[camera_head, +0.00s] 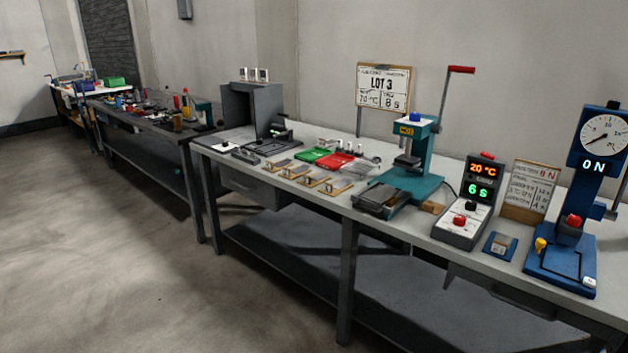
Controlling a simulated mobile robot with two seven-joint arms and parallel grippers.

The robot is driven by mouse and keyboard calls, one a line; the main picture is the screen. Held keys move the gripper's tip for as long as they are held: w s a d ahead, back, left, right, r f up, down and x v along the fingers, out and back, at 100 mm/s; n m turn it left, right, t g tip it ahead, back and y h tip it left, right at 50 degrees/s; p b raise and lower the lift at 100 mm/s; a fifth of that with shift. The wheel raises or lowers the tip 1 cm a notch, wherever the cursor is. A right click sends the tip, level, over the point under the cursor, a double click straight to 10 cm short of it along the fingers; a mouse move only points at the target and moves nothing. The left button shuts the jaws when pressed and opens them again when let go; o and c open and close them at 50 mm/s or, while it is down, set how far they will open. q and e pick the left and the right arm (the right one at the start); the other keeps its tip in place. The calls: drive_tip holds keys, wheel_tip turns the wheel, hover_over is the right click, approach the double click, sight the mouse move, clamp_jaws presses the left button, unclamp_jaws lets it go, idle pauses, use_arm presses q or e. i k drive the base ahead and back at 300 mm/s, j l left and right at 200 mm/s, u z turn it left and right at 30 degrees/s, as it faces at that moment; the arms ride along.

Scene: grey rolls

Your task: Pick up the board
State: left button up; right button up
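Several flat pieces could be the board, and I cannot tell which one is meant. Small wooden boards (316,180) with pale parts on them lie in a row along the front edge of the light-topped workbench. A smaller wood-framed notice board (530,190) leans near the right end. A small blue plate (499,245) with a piece on it lies in front of that notice. Neither of my grippers shows in this view.
A teal lever press (412,160), a control box reading 20 °C and 6 s (470,203) and a blue force gauge stand (566,225) occupy the right of the bench. Green (314,154) and red (335,161) trays lie mid-bench. A grey box (252,109) stands left. The floor in front is clear.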

sight(316, 179)
drive_tip(key=i+j+z, duration=0.15)
drive_tip(key=i+j, duration=0.2)
drive_tip(key=i+j+z, duration=0.15)
drive_tip(key=i+j, duration=0.25)
drive_tip(key=i, duration=0.15)
drive_tip(key=i+j+z, duration=0.2)
drive_tip(key=i+j, duration=0.2)
drive_tip(key=i+j+z, duration=0.15)
drive_tip(key=i+j, duration=0.2)
drive_tip(key=j, duration=0.15)
drive_tip(key=i+j+z, duration=0.15)
drive_tip(key=i+j, duration=0.2)
drive_tip(key=j, duration=0.2)
